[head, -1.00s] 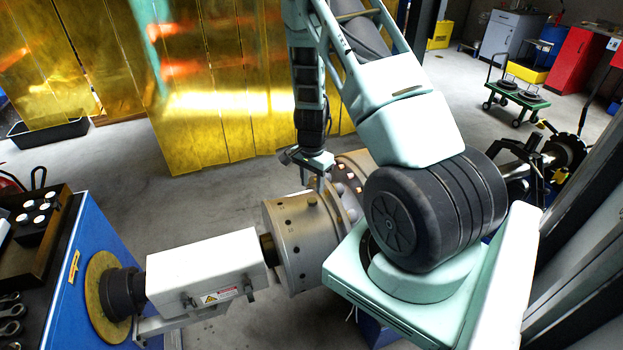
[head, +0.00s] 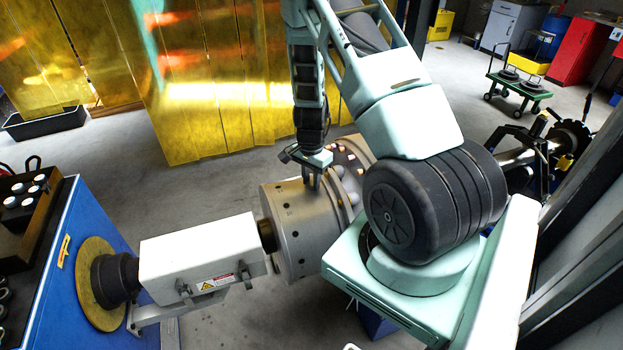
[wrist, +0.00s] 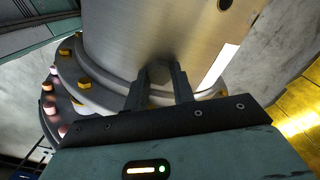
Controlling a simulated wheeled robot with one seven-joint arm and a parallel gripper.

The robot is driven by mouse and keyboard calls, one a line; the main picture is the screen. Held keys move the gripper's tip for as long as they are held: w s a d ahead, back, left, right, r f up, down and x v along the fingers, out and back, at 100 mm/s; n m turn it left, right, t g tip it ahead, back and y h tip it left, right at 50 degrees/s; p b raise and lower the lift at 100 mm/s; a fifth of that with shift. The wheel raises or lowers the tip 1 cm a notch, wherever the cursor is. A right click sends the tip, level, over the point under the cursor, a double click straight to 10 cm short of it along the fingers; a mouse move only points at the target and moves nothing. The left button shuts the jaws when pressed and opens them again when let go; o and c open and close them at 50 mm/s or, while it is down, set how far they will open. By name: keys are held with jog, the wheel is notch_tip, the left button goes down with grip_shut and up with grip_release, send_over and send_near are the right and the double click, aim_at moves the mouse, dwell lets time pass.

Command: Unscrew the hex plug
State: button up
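The grey metal rotor drum (head: 300,232) lies horizontally on the balancing machine; its curved side fills the top of the wrist view (wrist: 150,30). My gripper (head: 313,185) points down at the top of the drum. In the wrist view its two dark fingers (wrist: 160,80) stand apart, with their tips at the drum's surface. A dark grey patch shows between the tips, probably the hex plug (wrist: 160,72), but it is shaded and mostly hidden. In the head view the fingers cover the plug's spot. I cannot see clear contact on its sides.
A flange with yellow bolts (wrist: 84,85) lies beside the drum in the wrist view. A white drive housing (head: 200,262) stands to the left, near a blue bench (head: 100,240) with a dark tray. Yellow curtains (head: 210,90) hang behind.

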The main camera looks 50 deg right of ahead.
jog(key=shift+f+n+b, duration=0.15)
jog(key=shift+n+b, duration=0.4)
jog(key=shift+n, duration=0.65)
jog(key=n+b, duration=0.1)
jog(key=n, duration=0.3)
jog(key=shift+n, duration=0.4)
jog(key=n, duration=0.6)
jog(key=shift+r+n, duration=0.2)
jog(key=shift+n, duration=0.2)
jog(key=n, duration=0.4)
jog(key=shift+n, duration=0.4)
